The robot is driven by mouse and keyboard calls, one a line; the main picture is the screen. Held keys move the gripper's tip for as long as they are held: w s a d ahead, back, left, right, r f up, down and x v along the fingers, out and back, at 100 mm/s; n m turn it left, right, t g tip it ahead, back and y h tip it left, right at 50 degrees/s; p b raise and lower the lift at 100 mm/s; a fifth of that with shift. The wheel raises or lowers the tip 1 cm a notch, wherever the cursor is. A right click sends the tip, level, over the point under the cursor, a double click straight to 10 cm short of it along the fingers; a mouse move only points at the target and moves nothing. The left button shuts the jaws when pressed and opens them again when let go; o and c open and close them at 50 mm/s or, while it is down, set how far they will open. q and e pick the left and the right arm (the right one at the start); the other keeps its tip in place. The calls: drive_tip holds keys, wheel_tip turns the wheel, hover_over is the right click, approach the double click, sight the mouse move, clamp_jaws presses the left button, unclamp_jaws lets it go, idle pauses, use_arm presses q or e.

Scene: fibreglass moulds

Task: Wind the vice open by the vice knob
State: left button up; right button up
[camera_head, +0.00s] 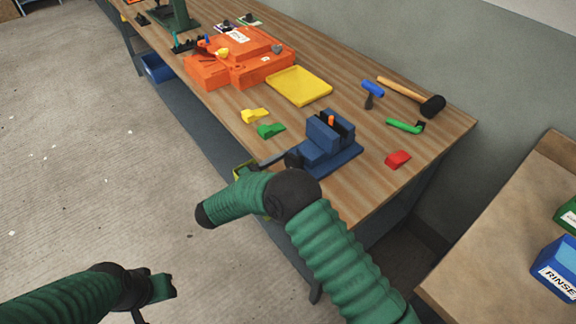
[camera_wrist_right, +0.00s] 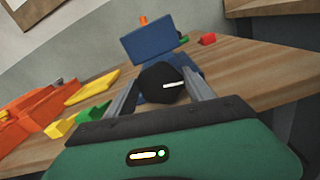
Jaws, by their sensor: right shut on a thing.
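The blue vice (camera_head: 326,140) stands near the front edge of the wooden bench, with a small orange piece (camera_head: 331,120) between its jaws. The vice also shows in the right wrist view (camera_wrist_right: 152,44). Its black vice knob (camera_wrist_right: 161,83) faces my right wrist, with a white mark on its face. My right gripper (camera_wrist_right: 161,88) has a finger on each side of the knob and is shut on it. In the head view the right gripper (camera_head: 284,160) is partly hidden by my arm. My left gripper (camera_head: 165,287) is at lower left, away from the bench, its fingers unclear.
Yellow (camera_head: 254,116) and green (camera_head: 270,130) blocks lie left of the vice, a red block (camera_head: 397,159) right. Behind are a yellow tray (camera_head: 299,86), an orange mould (camera_head: 240,58), a blue-headed tool (camera_head: 372,90), a mallet (camera_head: 410,94) and a green-handled tool (camera_head: 404,126).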

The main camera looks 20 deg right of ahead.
drive_tip(key=shift+d, duration=0.3)
drive_tip(key=shift+c, duration=1.1)
drive_tip(key=shift+a, duration=0.15)
drive_tip(key=shift+c, duration=0.3)
drive_tip(key=shift+w, duration=0.1)
drive_tip(key=shift+a+f+n+b, duration=0.1)
drive_tip(key=shift+f+n+b, duration=0.05)
drive_tip(key=shift+n+b, duration=0.65)
drive_tip(key=n+b, duration=0.1)
drive_tip(key=n, duration=0.2)
drive_tip(key=shift+w, duration=0.1)
drive_tip(key=shift+n+b, duration=0.5)
drive_tip(key=shift+n, duration=0.6)
drive_tip(key=shift+a, duration=0.1)
